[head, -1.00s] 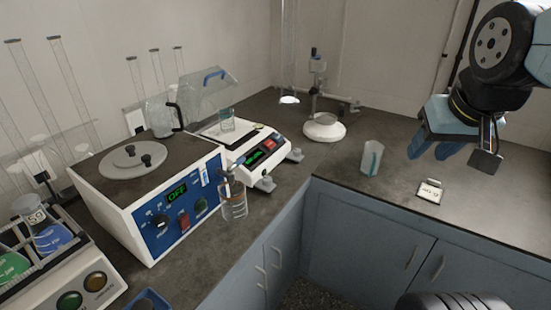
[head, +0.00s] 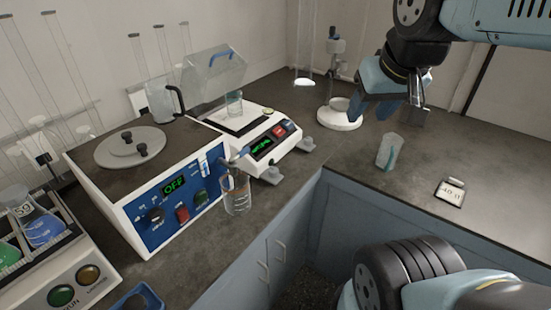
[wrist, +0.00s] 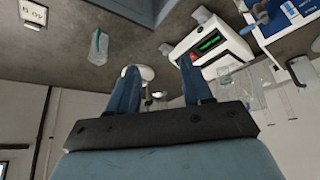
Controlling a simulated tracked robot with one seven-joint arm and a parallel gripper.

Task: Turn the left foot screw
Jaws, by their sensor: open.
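The white balance (head: 262,142) with a green display stands on the counter, its two grey foot screws along its front. The left foot screw (head: 271,175) is at its near corner; the right foot screw (head: 306,145) is farther back. In the wrist view, which is upside down, the balance (wrist: 213,42), the left foot screw (wrist: 200,14) and the right foot screw (wrist: 165,49) show beyond the fingers. My gripper (head: 368,112) is open and empty, raised above the counter to the right of the balance and apart from it. Its two blue fingers show in the wrist view (wrist: 160,70).
The counter between screw and beaker is bare.

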